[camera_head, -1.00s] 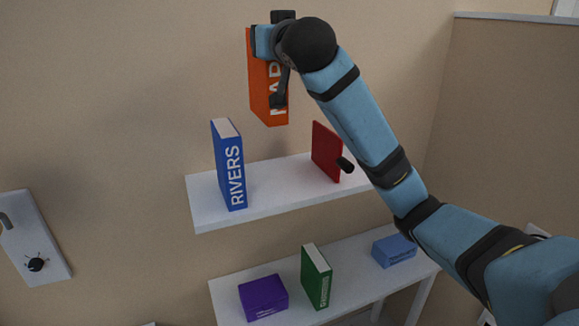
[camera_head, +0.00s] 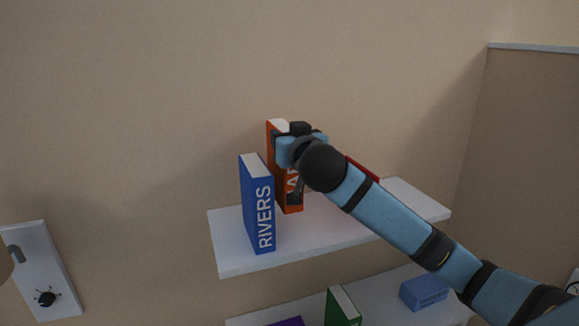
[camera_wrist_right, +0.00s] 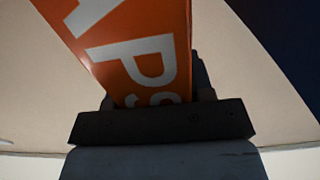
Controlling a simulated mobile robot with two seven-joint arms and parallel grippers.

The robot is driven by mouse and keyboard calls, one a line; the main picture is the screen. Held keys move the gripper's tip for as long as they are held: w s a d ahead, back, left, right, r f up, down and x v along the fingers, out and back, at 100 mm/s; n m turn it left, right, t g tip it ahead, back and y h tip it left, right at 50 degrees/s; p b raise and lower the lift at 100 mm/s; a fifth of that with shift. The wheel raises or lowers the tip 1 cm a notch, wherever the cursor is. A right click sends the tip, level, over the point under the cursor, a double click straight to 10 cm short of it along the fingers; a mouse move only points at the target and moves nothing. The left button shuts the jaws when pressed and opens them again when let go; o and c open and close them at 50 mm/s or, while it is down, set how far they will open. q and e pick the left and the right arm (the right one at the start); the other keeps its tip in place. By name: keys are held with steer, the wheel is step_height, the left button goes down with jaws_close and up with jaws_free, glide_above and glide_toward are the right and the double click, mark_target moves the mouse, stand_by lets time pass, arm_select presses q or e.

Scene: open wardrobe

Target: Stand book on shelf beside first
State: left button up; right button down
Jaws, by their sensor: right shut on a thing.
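The orange book (camera_head: 271,140) is upright in my right gripper (camera_head: 296,164), with its lower end at the upper shelf (camera_head: 335,228). Whether its bottom touches the shelf is unclear. The blue RIVERS book (camera_head: 258,205) stands upright on that shelf, just left of and nearer than the orange book. In the right wrist view the orange book (camera_wrist_right: 135,45) fills the jaws, and a dark blue surface (camera_wrist_right: 285,40), probably the RIVERS book, is at the upper right. My left gripper is out of view.
A red book (camera_head: 366,171) is mostly hidden behind my right arm. The lower shelf (camera_head: 385,309) holds a green book (camera_head: 343,308), a blue box-like book (camera_head: 424,291) and a purple one (camera_head: 289,322). The upper shelf's right end is clear. A side panel (camera_head: 525,150) stands at right.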

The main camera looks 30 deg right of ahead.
mark_target(285, 179)
step_height(285, 179, down, 6)
steer(key=shift+f, duration=0.1)
stand_by(0.4)
steer(key=shift+f, duration=0.2)
steer(key=c, duration=0.5)
jaws_free()
steer(key=shift+s+r, duration=0.15)
steer(key=shift+r, duration=0.05)
